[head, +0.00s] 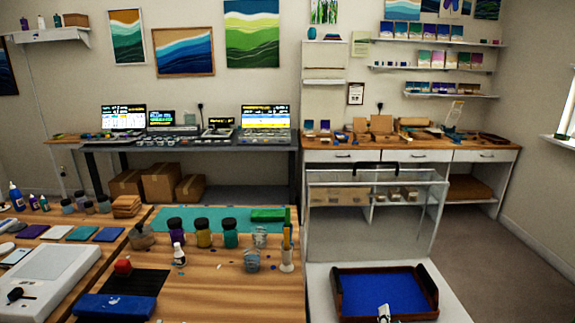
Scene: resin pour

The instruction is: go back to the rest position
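Neither of my grippers can be made out in the head view. A small white object (384,313) with dark marks shows at the bottom edge, in front of a tray; it is cut off and I cannot tell what it is. The tray (432,289) has dark brown walls and a blue inside, and sits on a white surface (459,305) at the lower right. The wooden workbench (215,283) fills the lower left.
On the workbench stand a purple-filled jar (177,232), a yellow one (203,233), a green one (230,233), cups (251,260) and a white bottle (179,256). A clear-walled enclosure (375,215) stands behind the tray. Carpet at the right (500,240) is clear.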

